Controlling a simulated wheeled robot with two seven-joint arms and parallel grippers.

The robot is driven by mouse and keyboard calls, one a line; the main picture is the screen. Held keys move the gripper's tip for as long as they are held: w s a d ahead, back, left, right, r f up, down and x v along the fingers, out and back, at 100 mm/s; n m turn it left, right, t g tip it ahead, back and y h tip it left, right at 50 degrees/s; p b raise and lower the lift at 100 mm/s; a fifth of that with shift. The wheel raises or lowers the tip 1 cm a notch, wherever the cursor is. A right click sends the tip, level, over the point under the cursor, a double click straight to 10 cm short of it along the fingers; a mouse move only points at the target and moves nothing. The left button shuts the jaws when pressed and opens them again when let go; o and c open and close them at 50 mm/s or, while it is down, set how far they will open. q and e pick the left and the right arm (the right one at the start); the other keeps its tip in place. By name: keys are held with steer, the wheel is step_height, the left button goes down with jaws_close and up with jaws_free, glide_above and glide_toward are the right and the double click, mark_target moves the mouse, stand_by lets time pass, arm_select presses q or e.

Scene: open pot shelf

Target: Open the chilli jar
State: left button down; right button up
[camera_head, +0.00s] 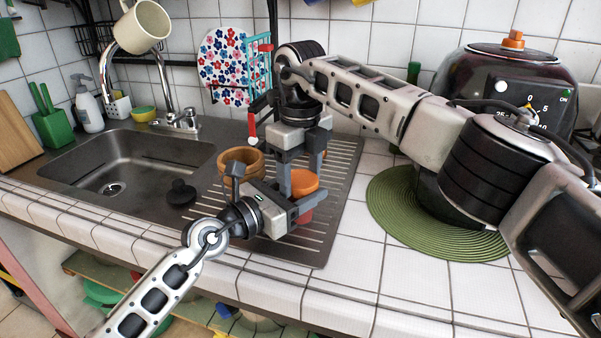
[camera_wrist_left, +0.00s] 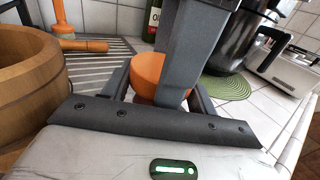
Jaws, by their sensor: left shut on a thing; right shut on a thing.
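The chilli jar shows in the head view as an orange top (camera_head: 304,181) with a reddish body (camera_head: 305,216) below it, over the metal drainer. My left gripper (camera_head: 307,205) reaches in from the left and is shut on the jar's body. My right gripper (camera_head: 300,182) points down from above and is shut at the orange top. The fingers hide much of the jar. In the left wrist view an orange part of the jar (camera_wrist_left: 148,72) shows behind a grey finger. I cannot tell whether the lid is apart from the body.
A wooden bowl (camera_head: 252,172) stands just left of the jar. The sink (camera_head: 130,160) is further left. A green round mat (camera_head: 400,215) with a dark pot lies to the right, partly behind my right arm. The tiled counter front (camera_head: 350,300) is clear.

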arm_select(q)
steer(key=shift+d+f, duration=0.1)
arm_select(e)
steer(key=shift+a+r, duration=0.1)
stand_by(0.3)
steer(key=o, duration=1.1)
steer(key=shift+r, duration=2.2)
arm_select(q)
steer(key=shift+c, duration=1.8)
jaws_free()
